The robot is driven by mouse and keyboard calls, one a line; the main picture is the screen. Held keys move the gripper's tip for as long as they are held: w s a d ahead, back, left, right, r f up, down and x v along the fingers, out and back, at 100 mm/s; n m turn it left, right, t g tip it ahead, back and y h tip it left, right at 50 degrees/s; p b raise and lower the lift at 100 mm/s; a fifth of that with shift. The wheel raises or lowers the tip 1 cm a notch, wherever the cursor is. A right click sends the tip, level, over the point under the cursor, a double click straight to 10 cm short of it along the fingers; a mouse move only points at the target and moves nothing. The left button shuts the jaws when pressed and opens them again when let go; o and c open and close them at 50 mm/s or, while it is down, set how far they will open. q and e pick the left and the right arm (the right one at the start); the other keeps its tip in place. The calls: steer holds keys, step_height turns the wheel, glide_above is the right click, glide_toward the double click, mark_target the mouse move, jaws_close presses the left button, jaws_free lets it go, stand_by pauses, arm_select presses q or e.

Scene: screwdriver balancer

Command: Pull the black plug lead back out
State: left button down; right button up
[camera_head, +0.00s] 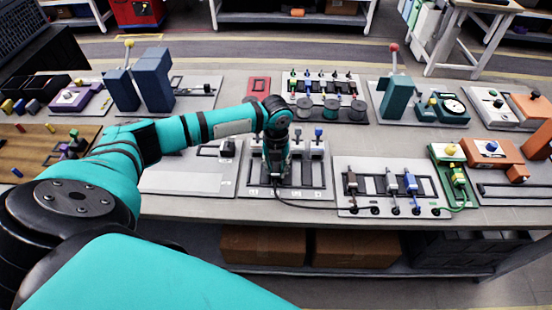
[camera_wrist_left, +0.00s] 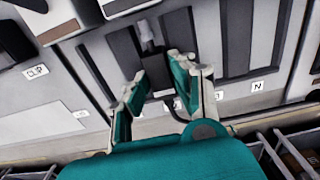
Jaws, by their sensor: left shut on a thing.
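My left gripper (camera_head: 276,178) points down over a grey panel with dark slots (camera_head: 318,178) on the bench. In the left wrist view the gripper (camera_wrist_left: 160,88) is shut on the black plug (camera_wrist_left: 157,72), which lies between its fingers over a dark slot. A grey cylindrical piece (camera_wrist_left: 147,36) is just beyond the plug's far end; I cannot tell whether the plug is seated in it. The black lead (camera_head: 312,207) runs from below the gripper to the right. In the head view the gripper hides the plug. My right gripper is not in view.
A neighbouring panel (camera_head: 378,208) to the right holds a grey plug (camera_head: 351,182) and a blue plug (camera_head: 410,182). Spools (camera_head: 330,110) stand behind my gripper. A teal press (camera_head: 396,98) with a red-knobbed lever is at back right. Cardboard boxes (camera_head: 262,246) sit under the bench.

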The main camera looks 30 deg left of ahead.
mark_target(276, 169)
arm_select(q)
steer(key=c, duration=1)
jaws_free()
steer(key=shift+c, duration=0.2)
steer(key=shift+r, duration=0.1)
step_height(276, 169, up, 12)
